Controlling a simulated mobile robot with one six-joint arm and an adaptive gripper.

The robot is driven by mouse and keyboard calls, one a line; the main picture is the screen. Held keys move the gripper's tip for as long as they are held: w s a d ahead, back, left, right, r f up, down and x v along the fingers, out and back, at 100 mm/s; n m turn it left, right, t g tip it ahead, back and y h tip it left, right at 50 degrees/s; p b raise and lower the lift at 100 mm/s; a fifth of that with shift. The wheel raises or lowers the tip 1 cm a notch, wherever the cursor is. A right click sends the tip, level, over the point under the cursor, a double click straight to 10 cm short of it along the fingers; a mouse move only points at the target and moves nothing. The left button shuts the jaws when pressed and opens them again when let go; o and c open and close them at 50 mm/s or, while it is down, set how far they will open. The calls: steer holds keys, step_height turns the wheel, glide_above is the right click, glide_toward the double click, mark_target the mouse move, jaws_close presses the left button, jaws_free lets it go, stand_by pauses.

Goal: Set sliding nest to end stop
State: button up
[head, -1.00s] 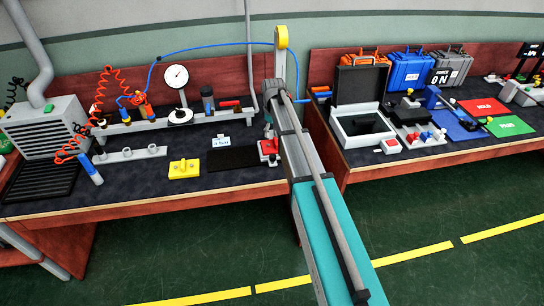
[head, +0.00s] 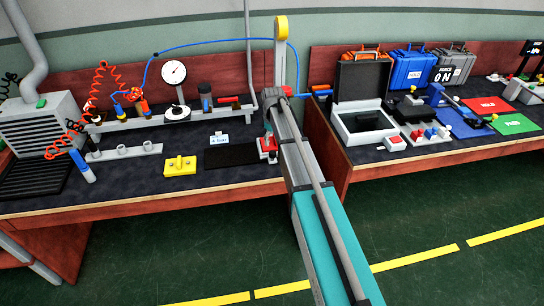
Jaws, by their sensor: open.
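My teal and grey arm reaches from the bottom middle up to the bench; I cannot make out my gripper. No part is plainly marked as the sliding nest. A yellow block with a knob (head: 180,166) sits on the dark bench top, left of my arm. A grey strip with short round sockets (head: 124,152) lies further left. A red and white device (head: 267,146) stands close beside my arm, which partly hides it. I cannot tell which of these, if any, is the nest, and I see no clear end stop.
A dial gauge (head: 174,73) and a long grey rail (head: 150,121) stand at the back. A blue-handled tool (head: 82,165) is at left. An open case (head: 361,108) and red (head: 488,104) and green mats (head: 515,124) fill the right bench. The floor (head: 420,225) in front is clear.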

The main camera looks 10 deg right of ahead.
mark_target(273, 152)
steer(key=shift+f+b, duration=3.1)
steer(key=shift+f, duration=0.35)
steer(key=shift+c, duration=0.3)
jaws_close()
